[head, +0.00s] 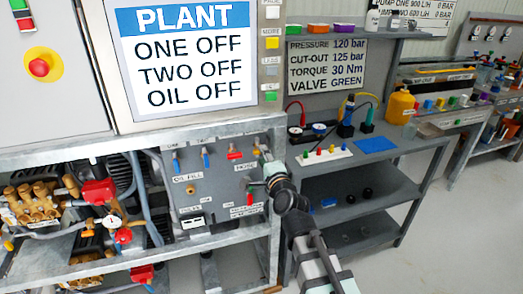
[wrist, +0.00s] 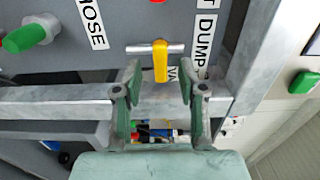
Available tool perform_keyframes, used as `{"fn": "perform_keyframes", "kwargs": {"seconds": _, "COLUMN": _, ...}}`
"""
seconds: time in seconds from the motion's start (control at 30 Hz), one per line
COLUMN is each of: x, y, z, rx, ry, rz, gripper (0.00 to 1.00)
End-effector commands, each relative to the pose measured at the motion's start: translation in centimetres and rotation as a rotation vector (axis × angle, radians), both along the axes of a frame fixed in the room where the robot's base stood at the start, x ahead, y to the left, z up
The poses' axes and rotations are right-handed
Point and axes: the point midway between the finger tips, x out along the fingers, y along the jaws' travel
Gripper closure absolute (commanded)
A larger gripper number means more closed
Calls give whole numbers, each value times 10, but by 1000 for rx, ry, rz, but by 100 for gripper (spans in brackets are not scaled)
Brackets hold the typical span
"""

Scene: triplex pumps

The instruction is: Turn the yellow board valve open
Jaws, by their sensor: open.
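The yellow board valve (wrist: 160,62) shows in the wrist view as a yellow lever on a short silver pipe (wrist: 137,48). The lever lies across the pipe, at about a right angle to it. My gripper (wrist: 158,75) is open, with one green-grey finger on each side of the lever's lower end. No finger clearly touches the lever, and I cannot tell the depth gap. In the head view my gripper (head: 266,172) is at the right side of the grey valve board (head: 190,215). The yellow lever is not clearly visible there, around my gripper.
A green knob (wrist: 25,38) is at the left in the wrist view. A metal frame post (wrist: 252,50) is close on the right. Blue levers (head: 205,160) and a red handle (head: 235,155) are on the board. A grey shelf unit (head: 400,190) stands to the right.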

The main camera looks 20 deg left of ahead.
Motion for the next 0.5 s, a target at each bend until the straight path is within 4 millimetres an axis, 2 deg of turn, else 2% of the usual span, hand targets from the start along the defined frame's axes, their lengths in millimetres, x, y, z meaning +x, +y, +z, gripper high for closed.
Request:
{"fn": "perform_keyframes", "kwargs": {"seconds": 0.03, "x": 8, "y": 6, "z": 0, "rx": 0, "ry": 0, "rz": 0, "gripper": 59}}
{"fn": "perform_keyframes", "kwargs": {"seconds": 0.2, "x": 17, "y": 13, "z": 0, "rx": 1, "ry": -1, "rz": 0, "gripper": 59}}
{"fn": "perform_keyframes", "kwargs": {"seconds": 0.5, "x": 19, "y": 14, "z": 0, "rx": 1, "ry": -1, "rz": 0, "gripper": 59}}
